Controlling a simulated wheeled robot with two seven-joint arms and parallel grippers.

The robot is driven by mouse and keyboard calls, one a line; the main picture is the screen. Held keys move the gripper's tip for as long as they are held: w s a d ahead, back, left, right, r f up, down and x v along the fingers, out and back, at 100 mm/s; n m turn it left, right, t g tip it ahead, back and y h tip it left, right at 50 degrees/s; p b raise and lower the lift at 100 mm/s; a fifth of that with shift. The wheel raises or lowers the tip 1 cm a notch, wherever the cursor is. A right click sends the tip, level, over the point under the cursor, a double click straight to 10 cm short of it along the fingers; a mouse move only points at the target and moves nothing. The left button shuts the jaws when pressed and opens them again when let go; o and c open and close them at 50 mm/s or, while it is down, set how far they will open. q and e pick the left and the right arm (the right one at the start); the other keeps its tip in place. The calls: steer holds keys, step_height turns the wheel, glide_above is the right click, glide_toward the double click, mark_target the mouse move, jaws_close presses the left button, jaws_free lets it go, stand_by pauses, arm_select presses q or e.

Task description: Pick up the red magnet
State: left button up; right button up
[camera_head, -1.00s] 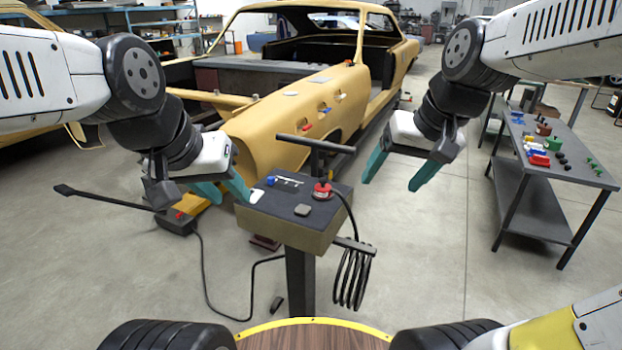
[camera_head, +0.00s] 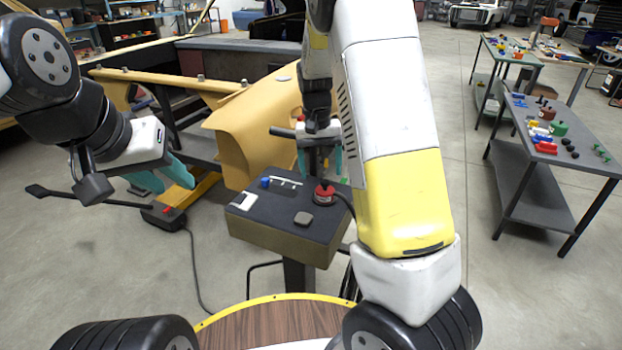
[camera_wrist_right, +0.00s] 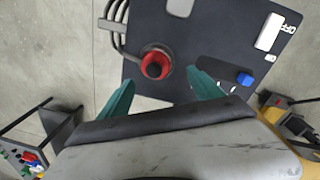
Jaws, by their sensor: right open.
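The red magnet appears to be the red round piece with a dark knob (camera_head: 324,193) on the dark top of a box-shaped stand (camera_head: 270,218). It also shows in the right wrist view (camera_wrist_right: 156,63), just beyond the fingertips. My right gripper (camera_head: 320,163) is open and empty, at the far side of the stand; in the right wrist view its teal fingers (camera_wrist_right: 160,84) are spread on either side below the red piece, apart from it. My right arm hides part of the stand's right side. My left gripper (camera_head: 174,184) is open and empty, left of the stand.
A blue knob (camera_head: 265,183), a white piece (camera_head: 243,201) and a grey block (camera_head: 302,218) are on the stand. A yellow car body (camera_head: 250,125) is beyond. A grey bench (camera_head: 530,190) with small parts stands right.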

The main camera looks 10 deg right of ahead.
mark_target(324, 181)
steer(key=f, duration=0.4)
steer(key=s+d+f, duration=0.1)
steer(key=f, duration=0.1)
steer(key=shift+w, duration=0.1)
jaws_close()
stand_by(0.3)
